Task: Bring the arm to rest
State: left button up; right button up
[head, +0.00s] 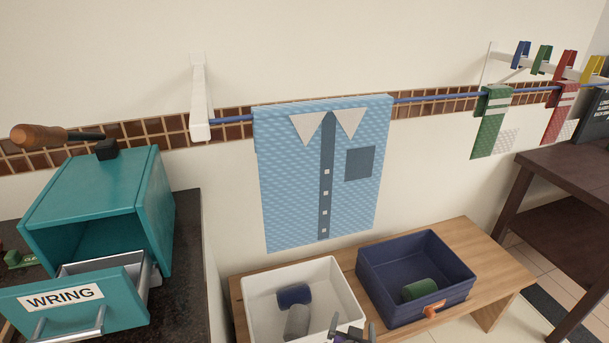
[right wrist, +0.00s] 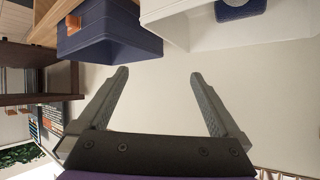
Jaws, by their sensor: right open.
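My right gripper (head: 352,334) shows only at the bottom edge of the head view, in front of the white bin's right side. In the right wrist view its two fingers (right wrist: 160,98) are spread wide with nothing between them. Beyond the fingers, the white bin (right wrist: 185,28) and the navy bin (right wrist: 110,38) appear at the top of that view, apart from the fingers. My left gripper is not in view.
A wooden bench (head: 462,240) carries the white bin (head: 250,322) and navy bin (head: 370,285), with rolled cloths inside. A blue shirt (head: 290,190) hangs from a line above. A teal wringer box (head: 100,190) with its drawer open stands left. A dark table (head: 565,165) stands right.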

jog(key=s+d+r+n+g, duration=0.1)
jog(key=s+d+r+g, duration=0.15)
jog(key=s, duration=0.35)
jog(key=s+d+r+g, duration=0.1)
jog(key=s+d+g, duration=0.1)
jog(key=s+d, duration=0.3)
jog(key=s+a+n+g+y, duration=0.2)
jog(key=s+n+g+y, duration=0.1)
jog(key=s, duration=1.1)
pick_arm(q)
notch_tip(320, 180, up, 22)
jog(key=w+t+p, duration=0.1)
jog(key=p, duration=1.8)
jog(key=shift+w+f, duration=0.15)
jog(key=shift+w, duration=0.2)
pick_arm(e)
notch_tip(320, 180, up, 22)
jog(key=w+t, duration=0.1)
jog(key=w, duration=0.1)
jog(key=shift+w+f, duration=0.2)
jog(key=shift+a+t, duration=0.1)
jog(key=shift+t, duration=0.15)
